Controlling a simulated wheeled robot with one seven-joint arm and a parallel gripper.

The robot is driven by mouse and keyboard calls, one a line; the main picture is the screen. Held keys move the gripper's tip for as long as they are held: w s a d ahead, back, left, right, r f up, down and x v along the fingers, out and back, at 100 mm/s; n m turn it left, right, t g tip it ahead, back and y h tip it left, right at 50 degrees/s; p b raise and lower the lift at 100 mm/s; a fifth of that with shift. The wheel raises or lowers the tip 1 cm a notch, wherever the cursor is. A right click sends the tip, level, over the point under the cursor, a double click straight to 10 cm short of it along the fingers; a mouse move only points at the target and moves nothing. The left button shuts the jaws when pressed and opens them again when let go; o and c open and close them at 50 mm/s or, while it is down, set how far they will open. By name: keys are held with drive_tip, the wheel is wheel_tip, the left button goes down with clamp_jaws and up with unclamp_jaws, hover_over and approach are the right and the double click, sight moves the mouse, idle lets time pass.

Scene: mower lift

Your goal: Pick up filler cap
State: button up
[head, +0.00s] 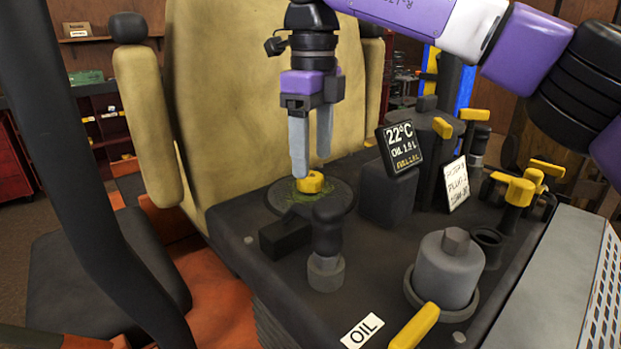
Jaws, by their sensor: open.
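A yellow filler cap (311,183) sits on a round dark disc (333,206) strewn with green grass clippings, on top of the black engine deck. My gripper (312,168) points straight down over the cap, its two grey fingers apart. The fingertips are close to the cap; the left one appears beside or just behind it. I cannot tell whether either finger touches the cap. Nothing is held between the fingers.
A display reading 22°C (401,146) and a white note card (455,184) stand right of the cap. A grey cylinder (447,268), a black knobbed post (327,250) and several yellow handles (519,190) rise from the deck. A tan seat (220,120) stands behind.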

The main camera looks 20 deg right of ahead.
sight(311, 176)
wheel_tip(311, 176, down, 5)
drive_tip(key=shift+w+a+r+p, duration=0.1)
drive_tip(key=shift+w+a+p, duration=0.05)
drive_tip(key=shift+p, duration=0.7)
clamp_jaws()
drive_tip(key=shift+r, duration=0.1)
